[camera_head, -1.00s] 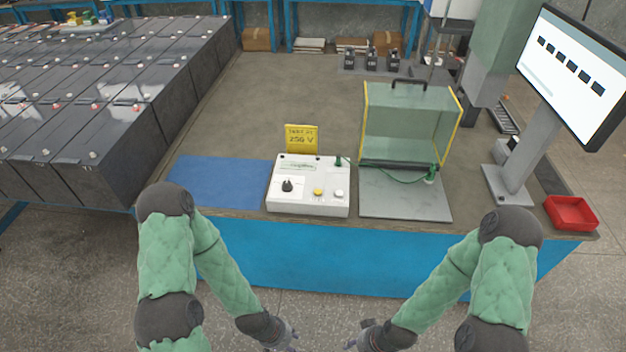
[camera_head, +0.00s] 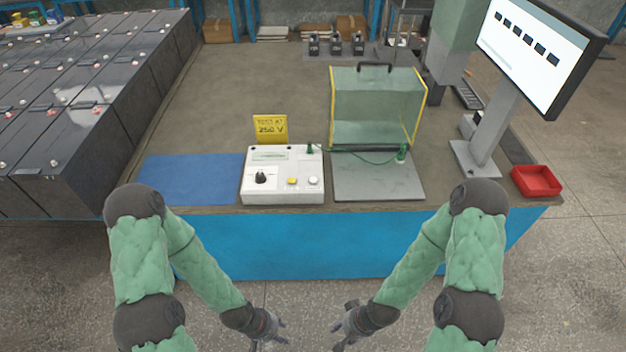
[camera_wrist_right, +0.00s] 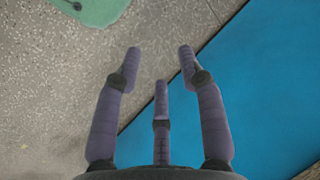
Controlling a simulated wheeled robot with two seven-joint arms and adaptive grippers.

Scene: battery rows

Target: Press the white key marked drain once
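A white tester box (camera_head: 256,196) stands near the front edge of the bench. Its top has a black knob (camera_head: 261,177), a yellow key (camera_head: 292,181) and a round white key (camera_head: 313,181) at the right; the lettering is too small to read. My left gripper (camera_head: 278,337) is low in front of the bench, empty, its fingers seemingly spread. My right gripper (camera_head: 340,330) is beside it, also clear of the box. In the right wrist view its three fingers (camera_wrist_right: 160,75) are apart with nothing between them.
A yellow 250 V sign (camera_head: 270,128) stands behind the box. A blue mat (camera_head: 190,178) lies left; a grey plate (camera_head: 377,182) and a clear raised guard (camera_head: 375,105) are right, with a green cable (camera_head: 365,158). A monitor (camera_head: 535,55) and red tray (camera_head: 537,181) stand farther right.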

